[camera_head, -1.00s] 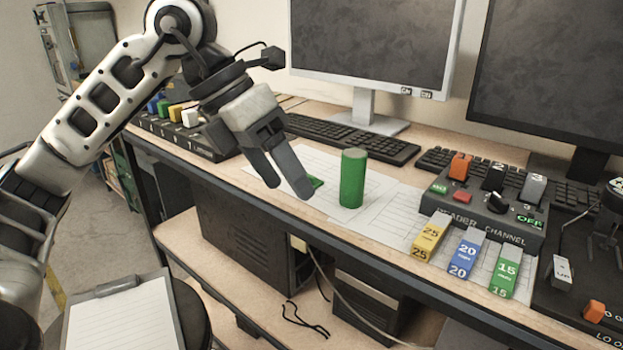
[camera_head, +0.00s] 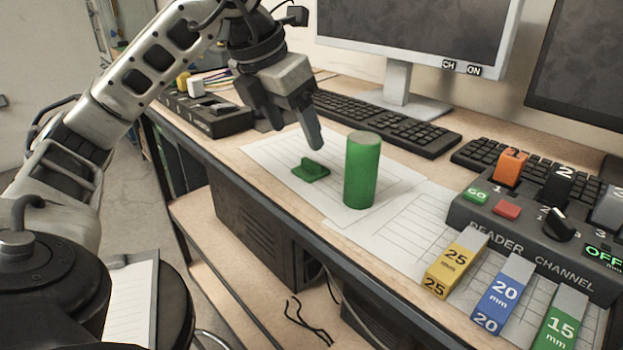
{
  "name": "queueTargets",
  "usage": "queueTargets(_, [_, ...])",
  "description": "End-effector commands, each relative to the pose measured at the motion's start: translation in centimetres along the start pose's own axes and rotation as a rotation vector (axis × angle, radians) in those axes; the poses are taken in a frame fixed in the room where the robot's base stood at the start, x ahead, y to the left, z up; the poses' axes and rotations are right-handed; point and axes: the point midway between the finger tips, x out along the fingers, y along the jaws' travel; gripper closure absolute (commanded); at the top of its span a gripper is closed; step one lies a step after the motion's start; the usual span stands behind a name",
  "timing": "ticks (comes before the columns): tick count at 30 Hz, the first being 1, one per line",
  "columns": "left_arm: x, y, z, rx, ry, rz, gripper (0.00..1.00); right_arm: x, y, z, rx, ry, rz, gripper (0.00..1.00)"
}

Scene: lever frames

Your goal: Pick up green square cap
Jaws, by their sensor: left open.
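The green square cap (camera_head: 311,170) lies flat on a white paper sheet on the desk, with a small raised grip on its top. A green cylinder (camera_head: 361,170) stands upright on the paper just to its right, apart from it. My left gripper (camera_head: 296,138) is open and empty, with its fingers pointing down above and behind the cap in the picture. It does not touch the cap. My right gripper is not in view.
Yellow (camera_head: 456,263), blue (camera_head: 504,292) and green (camera_head: 558,322) labelled blocks lie at the right by a reader channel box (camera_head: 490,222). Keyboards (camera_head: 385,124) and monitors stand behind. A dark box (camera_head: 208,118) sits at the left. The desk's front edge (camera_head: 330,262) runs nearby.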

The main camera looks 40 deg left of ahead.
Motion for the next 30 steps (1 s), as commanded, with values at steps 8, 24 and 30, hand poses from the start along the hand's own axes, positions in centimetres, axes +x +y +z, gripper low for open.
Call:
queueTargets(8, [2.0,-0.1,0.0,0.001,0.001,-0.001,0.32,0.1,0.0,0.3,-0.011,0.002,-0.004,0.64])
queueTargets(24, [6.8,-0.5,0.0,0.001,-0.001,-0.001,0.32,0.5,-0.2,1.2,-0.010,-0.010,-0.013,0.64])
queueTargets(30, [6.8,-0.5,0.0,0.001,0.000,-0.001,0.71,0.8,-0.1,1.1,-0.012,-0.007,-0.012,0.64])
